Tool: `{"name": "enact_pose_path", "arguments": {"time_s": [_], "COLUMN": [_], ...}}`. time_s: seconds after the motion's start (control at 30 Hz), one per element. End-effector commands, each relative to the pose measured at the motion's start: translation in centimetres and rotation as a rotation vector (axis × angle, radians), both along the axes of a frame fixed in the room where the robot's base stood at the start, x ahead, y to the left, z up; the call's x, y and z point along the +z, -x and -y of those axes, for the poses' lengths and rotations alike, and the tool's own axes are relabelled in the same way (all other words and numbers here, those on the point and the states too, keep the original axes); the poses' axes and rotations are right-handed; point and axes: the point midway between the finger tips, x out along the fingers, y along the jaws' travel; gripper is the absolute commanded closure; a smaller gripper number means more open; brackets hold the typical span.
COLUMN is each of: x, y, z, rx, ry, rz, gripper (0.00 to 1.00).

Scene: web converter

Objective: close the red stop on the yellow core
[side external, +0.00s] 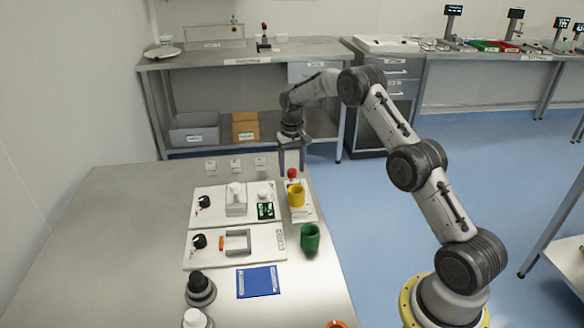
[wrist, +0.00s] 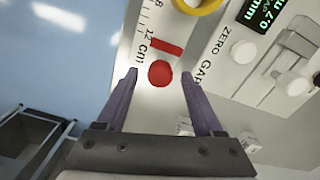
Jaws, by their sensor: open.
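The red stop (side external: 292,174) is at the far end of the white ruled plate (side external: 304,214). In the wrist view it shows as a round red knob (wrist: 160,74) with a short red bar beside it, by the "12 (cm)" mark. The yellow core (side external: 296,196) stands on the same plate, nearer the camera; only its rim (wrist: 196,8) shows at the top of the wrist view. A gap separates stop and core. My gripper (side external: 292,165) is open and points down, its purple fingertips (wrist: 160,76) on either side of the knob in the wrist view. I cannot tell whether they touch it.
Left of the ruled plate is a panel with a display (side external: 265,210) and white knobs. A green core (side external: 310,237) stands in front of the plate. Several small white blocks (side external: 236,163) lie behind the panel. The table's right edge is close to the plate.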

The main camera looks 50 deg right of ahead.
Motion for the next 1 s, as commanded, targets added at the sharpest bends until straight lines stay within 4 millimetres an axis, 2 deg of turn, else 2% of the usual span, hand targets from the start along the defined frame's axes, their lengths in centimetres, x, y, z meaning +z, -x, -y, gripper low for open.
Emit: {"name": "enact_pose_path", "arguments": {"time_s": [0.3, 0.37, 0.6, 0.67, 0.8, 1.0], "x": [-0.3, -0.3, -0.3, -0.3, -0.2, -0.2], "y": [0.0, 0.0, 0.0, 0.0, 0.3, 1.9], "z": [0.0, 0.0, 0.0, 0.0, -0.4, -1.9], "rx": [0.0, 0.0, 0.0, 0.0, 0.001, 0.002], "ry": [-0.001, -0.001, 0.0, 0.0, 0.0, -0.001], "rz": [-0.001, -0.001, 0.0, 0.0, 0.0, -0.002], "gripper": [0.31, 0.4, 0.84, 0.93, 0.93, 0.93]}}
